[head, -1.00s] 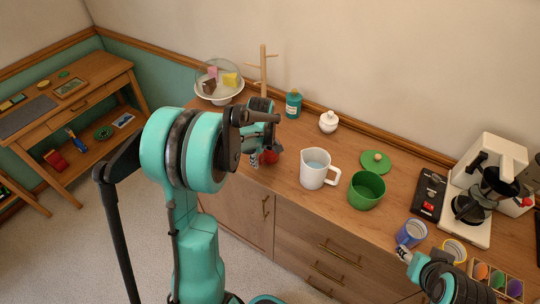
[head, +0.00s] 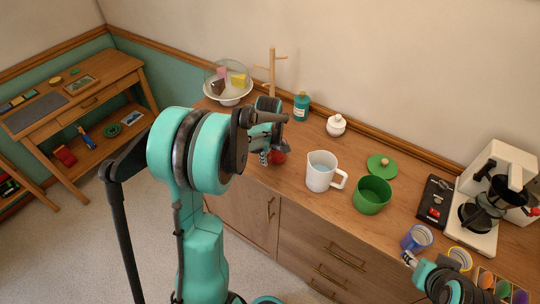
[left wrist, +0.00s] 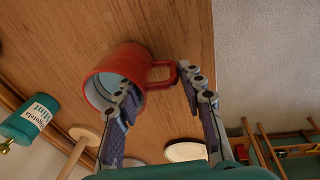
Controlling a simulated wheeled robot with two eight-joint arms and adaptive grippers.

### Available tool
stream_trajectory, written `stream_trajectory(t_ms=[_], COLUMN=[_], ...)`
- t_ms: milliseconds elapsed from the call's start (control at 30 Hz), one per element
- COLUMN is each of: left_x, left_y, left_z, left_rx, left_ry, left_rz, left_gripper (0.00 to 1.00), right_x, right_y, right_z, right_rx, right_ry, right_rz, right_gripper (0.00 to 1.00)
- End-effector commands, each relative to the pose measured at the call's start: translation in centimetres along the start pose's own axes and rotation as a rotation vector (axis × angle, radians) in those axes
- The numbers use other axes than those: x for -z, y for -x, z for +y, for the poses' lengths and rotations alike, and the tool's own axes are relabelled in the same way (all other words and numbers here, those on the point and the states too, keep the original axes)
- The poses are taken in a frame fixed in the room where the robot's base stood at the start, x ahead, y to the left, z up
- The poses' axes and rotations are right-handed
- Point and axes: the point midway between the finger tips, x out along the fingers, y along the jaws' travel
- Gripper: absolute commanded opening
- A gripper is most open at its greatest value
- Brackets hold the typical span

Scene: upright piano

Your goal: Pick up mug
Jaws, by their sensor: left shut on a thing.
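The red mug (head: 279,157) sits on the wooden cabinet top, partly hidden behind my left arm in the head view. In the left wrist view the red mug (left wrist: 107,81) shows its open mouth and its handle. My left gripper (left wrist: 158,90) is shut on the mug. One finger lies over the mouth and the near wall, and the other is beyond the handle. Whether the mug is clear of the wood cannot be told. My right gripper (head: 408,258) is close to a blue cup (head: 417,238); its jaws are too small to read.
A white pitcher (head: 321,172) and a green pot (head: 372,195) stand right of the mug. A teal bottle (head: 301,107), a wooden peg stand (head: 272,75) and a bowl (head: 228,94) are behind. A coffee machine (head: 497,180) is at the right.

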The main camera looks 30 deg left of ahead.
Motion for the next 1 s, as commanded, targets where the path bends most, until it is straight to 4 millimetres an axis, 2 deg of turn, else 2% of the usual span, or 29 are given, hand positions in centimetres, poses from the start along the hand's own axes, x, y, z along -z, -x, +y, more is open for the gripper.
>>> stream_trajectory(t_ms=[600,1000], left_x=[0.6,0.8], left_y=[6.1,8.6], left_z=[0.8,1.2], left_rx=[0.0,0.0], left_ry=[0.0,0.0], left_rz=[0.0,0.0], left_gripper=[0.0,0.0], right_x=[1.1,1.5], right_y=[1.6,2.1], right_z=[0.0,0.0], right_rx=[0.0,0.0], right_ry=[0.0,0.0], right_rz=[0.0,0.0], right_gripper=[0.4,0.4])
